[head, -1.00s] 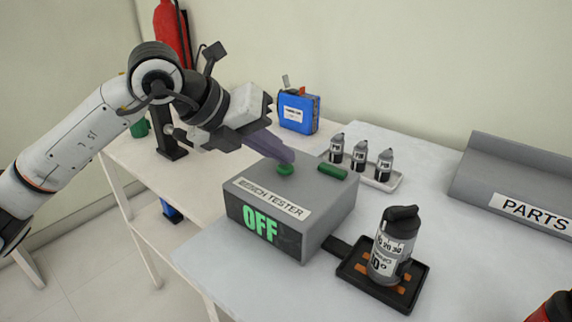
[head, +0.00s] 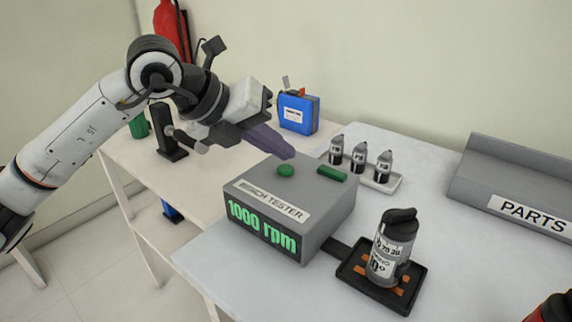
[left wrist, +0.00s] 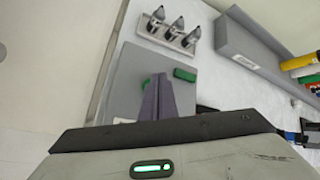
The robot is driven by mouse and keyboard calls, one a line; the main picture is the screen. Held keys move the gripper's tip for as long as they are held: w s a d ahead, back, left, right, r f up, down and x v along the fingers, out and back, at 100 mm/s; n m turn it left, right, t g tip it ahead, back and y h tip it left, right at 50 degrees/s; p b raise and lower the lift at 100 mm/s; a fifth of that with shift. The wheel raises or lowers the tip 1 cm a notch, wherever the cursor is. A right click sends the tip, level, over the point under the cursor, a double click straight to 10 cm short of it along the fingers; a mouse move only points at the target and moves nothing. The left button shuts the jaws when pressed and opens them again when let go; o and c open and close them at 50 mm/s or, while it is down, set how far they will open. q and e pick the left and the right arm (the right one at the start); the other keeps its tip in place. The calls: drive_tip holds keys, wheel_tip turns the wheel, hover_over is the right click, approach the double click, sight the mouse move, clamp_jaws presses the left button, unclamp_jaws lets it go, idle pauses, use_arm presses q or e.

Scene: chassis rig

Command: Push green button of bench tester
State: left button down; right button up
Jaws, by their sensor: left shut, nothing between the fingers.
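The bench tester (head: 318,228) is a grey box on the table, and its front display (head: 262,228) reads "1000 rpm" in green. A round green button (head: 286,170) and a green bar (head: 332,173) sit on its top. My left gripper (head: 290,154) is shut and empty, its fingertips just above and behind the round button, apart from it. In the left wrist view the shut fingers (left wrist: 158,98) reach over the tester top (left wrist: 125,80), with the green bar (left wrist: 185,74) beyond them and the round button mostly hidden. My right gripper is not in view.
A bottle-like unit (head: 393,245) stands on a black tray (head: 352,283) right of the tester. Small bottles (head: 359,157) stand on a white tray behind. A blue box (head: 298,113) is at the back, a grey PARTS bin (head: 510,165) at right.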

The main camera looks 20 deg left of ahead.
sight(279, 170)
use_arm(q)
wheel_tip(279, 170, up, 4)
drive_tip(key=shift+f+p, duration=0.1)
drive_tip(key=shift+p, duration=1.05)
drive_tip(key=shift+r+p, duration=0.6)
drive_tip(key=shift+r, duration=0.3)
